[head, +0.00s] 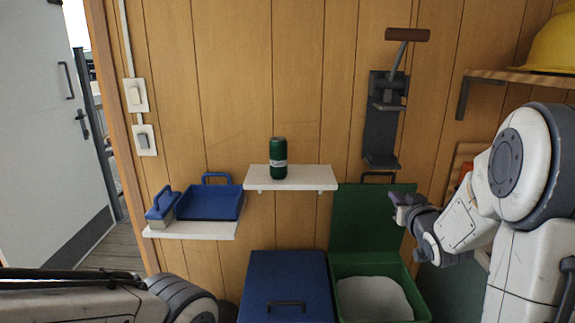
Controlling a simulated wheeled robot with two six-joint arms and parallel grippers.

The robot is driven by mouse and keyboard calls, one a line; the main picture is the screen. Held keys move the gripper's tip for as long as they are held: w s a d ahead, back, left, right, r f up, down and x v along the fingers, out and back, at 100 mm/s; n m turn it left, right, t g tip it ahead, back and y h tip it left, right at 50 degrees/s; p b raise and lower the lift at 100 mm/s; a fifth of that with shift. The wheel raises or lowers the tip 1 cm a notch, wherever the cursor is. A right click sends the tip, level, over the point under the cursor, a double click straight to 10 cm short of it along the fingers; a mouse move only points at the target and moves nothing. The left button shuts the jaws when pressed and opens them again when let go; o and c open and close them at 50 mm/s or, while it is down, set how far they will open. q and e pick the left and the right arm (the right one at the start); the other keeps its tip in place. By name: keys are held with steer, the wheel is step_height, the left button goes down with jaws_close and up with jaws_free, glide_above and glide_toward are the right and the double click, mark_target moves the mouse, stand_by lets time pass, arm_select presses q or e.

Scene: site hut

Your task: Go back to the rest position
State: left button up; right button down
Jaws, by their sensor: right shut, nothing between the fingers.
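My right gripper (398,205) is at the right of the head view, in front of the raised lid of the green bin. It is shut with nothing in it. My right arm comes in from the right edge. Part of my left arm lies along the bottom left edge, and its gripper is not visible.
A green can (279,158) stands on a white shelf (310,178). A blue dustpan (212,203) and brush (162,203) sit on a lower shelf (200,231). Below are a closed blue bin (285,275) and an open green bin (372,218). A can crusher (381,120) hangs on the wall.

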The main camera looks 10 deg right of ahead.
steer(key=s+a+f+n+g+y+p, duration=0.25)
steer(key=s+a+g, duration=0.2)
steer(key=a, duration=0.75)
steer(key=s+a+f+n+g+y+p, duration=0.15)
steer(key=s+a+g+p, duration=0.35)
steer(key=a, duration=0.7)
steer(key=s+a+n+g, duration=0.2)
steer(key=s+a+g, duration=0.1)
steer(key=s, duration=1)
steer(key=s+a+n+g, duration=0.3)
steer(key=s+a, duration=0.1)
steer(key=s, duration=0.8)
steer(key=shift+s+a+r+g+p, duration=0.15)
steer(key=shift+s+r+g+p, duration=0.2)
steer(key=shift+s, duration=0.05)
